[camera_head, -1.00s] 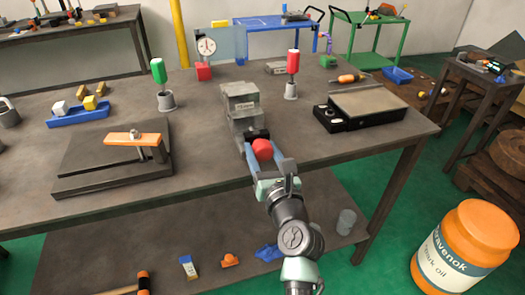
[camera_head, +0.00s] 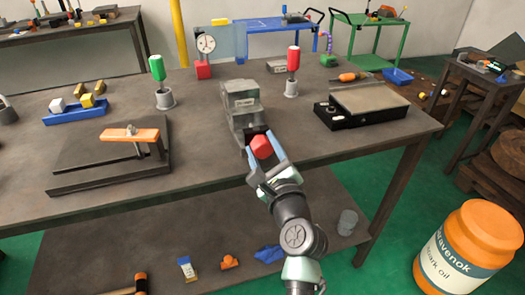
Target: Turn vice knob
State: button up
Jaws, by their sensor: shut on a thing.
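The grey vice (camera_head: 242,104) stands on the workbench near the middle of its front edge. Its red knob (camera_head: 261,147) faces me at the vice's front end. My gripper (camera_head: 263,152) reaches up from below right, with one light blue finger on each side of the red knob. The fingers are shut on the knob, and the knob shows between them. The shaft behind the knob is mostly hidden.
A clamp with an orange bar (camera_head: 130,135) sits on a dark plate to the left. A black box with a pale top (camera_head: 368,103) is to the right. Green (camera_head: 158,69) and red (camera_head: 293,60) handled tools stand behind. An orange oil drum (camera_head: 465,250) is on the floor.

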jog(key=n+b, duration=0.3)
jog(key=n, duration=0.3)
jog(key=shift+d+f+n, duration=0.1)
jog(key=shift+f+n, duration=0.05)
jog(key=shift+n, duration=0.15)
jog(key=n+b, duration=0.3)
jog(key=n, duration=0.3)
jog(key=shift+n+y+b, duration=0.3)
jog(key=shift+b, duration=0.05)
jog(key=n+b, duration=0.3)
jog(key=n, duration=0.3)
jog(key=shift+n+b, duration=0.3)
jog(key=shift+b, duration=0.05)
jog(key=n+b, duration=0.3)
jog(key=n, duration=0.3)
jog(key=n+b, duration=0.3)
jog(key=n, duration=0.3)
jog(key=shift+n+g, duration=0.3)
jog(key=shift+n, duration=0.1)
jog(key=n+b, duration=0.3)
jog(key=n, duration=0.3)
jog(key=n+b, duration=0.2)
jog(key=n, duration=0.4)
jog(key=n+b, duration=0.2)
jog(key=n, duration=0.4)
jog(key=shift+h, duration=0.4)
jog(key=shift+n, duration=0.4)
